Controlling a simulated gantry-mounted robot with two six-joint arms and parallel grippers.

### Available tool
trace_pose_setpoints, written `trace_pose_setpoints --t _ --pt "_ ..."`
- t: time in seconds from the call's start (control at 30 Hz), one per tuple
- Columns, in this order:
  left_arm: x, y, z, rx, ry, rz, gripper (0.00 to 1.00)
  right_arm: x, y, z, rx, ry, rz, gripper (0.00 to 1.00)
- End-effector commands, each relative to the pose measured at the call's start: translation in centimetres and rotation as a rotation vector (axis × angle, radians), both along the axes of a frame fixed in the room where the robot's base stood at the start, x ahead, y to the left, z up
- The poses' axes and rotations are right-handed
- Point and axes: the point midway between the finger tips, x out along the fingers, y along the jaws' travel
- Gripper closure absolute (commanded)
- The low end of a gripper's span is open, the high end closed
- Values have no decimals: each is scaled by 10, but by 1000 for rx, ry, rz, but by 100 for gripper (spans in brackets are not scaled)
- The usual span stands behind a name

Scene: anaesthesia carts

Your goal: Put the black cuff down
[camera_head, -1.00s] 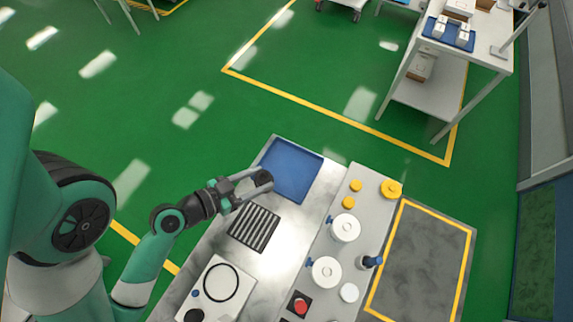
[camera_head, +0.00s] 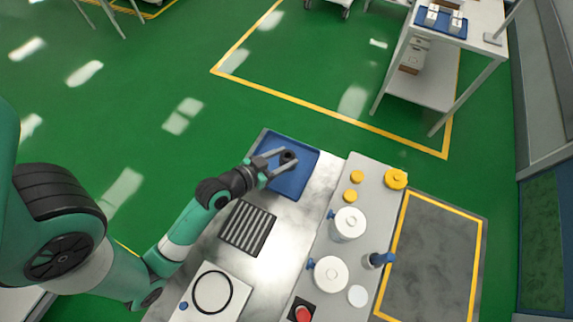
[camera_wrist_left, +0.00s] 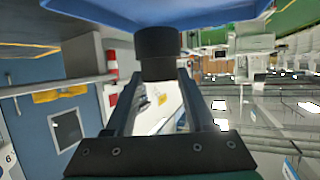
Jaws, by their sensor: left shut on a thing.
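The black cuff (camera_head: 288,157) is a short dark ring at the far end of the metal cart top. My left gripper (camera_head: 284,160) is shut on it, with its two grey fingers on either side. In the head view the cuff is over the blue tray (camera_head: 292,187). In the left wrist view the cuff (camera_wrist_left: 158,52) sits between the fingertips, and the tray's blue surface (camera_wrist_left: 220,14) is close to it. I cannot tell whether the cuff touches the tray. My right gripper is not in view.
A black ribbed rack (camera_head: 248,228) and a white box with a black ring (camera_head: 213,290) stand on the cart nearer me. To the right are white canisters (camera_head: 348,224), yellow caps (camera_head: 396,179) and a red button (camera_head: 303,311). The tray is otherwise empty.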

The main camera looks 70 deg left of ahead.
Motion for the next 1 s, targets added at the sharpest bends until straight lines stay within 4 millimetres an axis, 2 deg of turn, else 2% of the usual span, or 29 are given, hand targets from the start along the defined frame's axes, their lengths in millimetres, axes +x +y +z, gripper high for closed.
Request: trace_pose_setpoints --t 0.03,0.27,0.4,0.5,0.83,0.87,1.0 --pt "4 2 -6 1 -2 0 100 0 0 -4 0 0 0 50" --pt "9 4 -12 0 -1 0 100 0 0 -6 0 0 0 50" --pt "11 5 -38 -3 2 1 100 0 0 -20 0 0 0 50" --pt "11 5 -48 -1 1 0 100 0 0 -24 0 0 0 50" --pt "11 5 -49 -1 0 0 100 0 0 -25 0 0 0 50" --pt "11 5 -48 0 0 0 40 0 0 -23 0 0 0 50" --pt "11 5 -48 0 0 0 16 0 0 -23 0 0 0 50"
